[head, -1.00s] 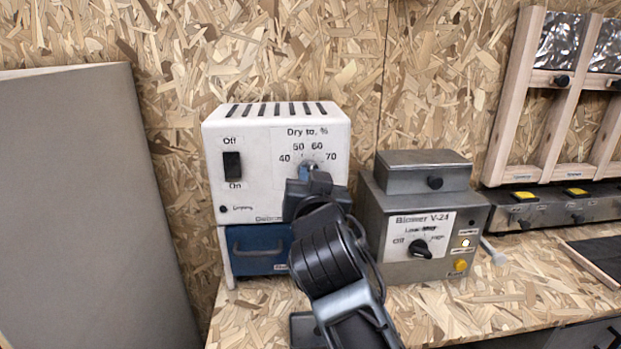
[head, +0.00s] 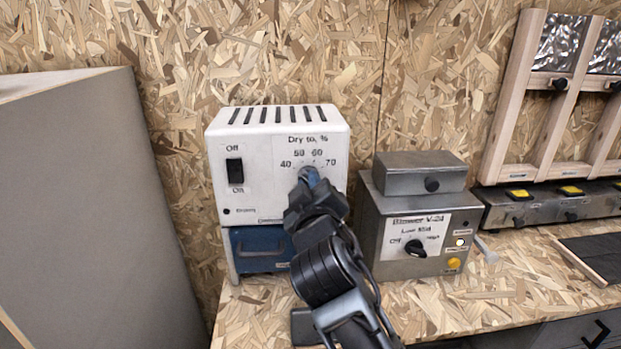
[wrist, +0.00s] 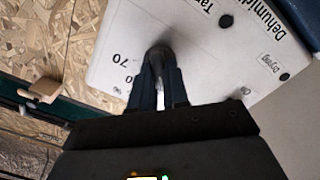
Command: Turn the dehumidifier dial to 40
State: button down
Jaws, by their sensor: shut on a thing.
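The white dehumidifier (head: 262,150) stands on a blue unit against the wall, its scale "Dry to, %" marked 40, 50, 60 and 70. Its dial (wrist: 160,52) is a dark knob in the wrist view, between my fingertips. My gripper (head: 309,177) reaches the dial from the front in the head view; my gripper (wrist: 159,80) is shut on it in the wrist view. The fingers hide most of the dial, and I cannot read where its pointer stands. A black Off/On switch (head: 235,171) sits left of the scale.
A grey Blower V-24 box (head: 420,235) with its own knob stands close to the right of my arm. The blue unit (head: 258,248) is below the dehumidifier. A grey panel (head: 95,200) stands at left.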

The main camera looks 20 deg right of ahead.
jog(key=shift+n+p, duration=0.9)
jog(key=shift+n, duration=0.8)
jog(key=shift+f, duration=0.1)
jog(key=c, duration=1.1)
grip_release()
jog(key=shift+s+a, duration=0.1)
jog(key=shift+s, duration=0.05)
jog(key=b+v, duration=0.1)
jog(key=v, duration=0.6)
jog(key=shift+s+b, duration=0.25)
jog(key=shift+b, duration=0.1)
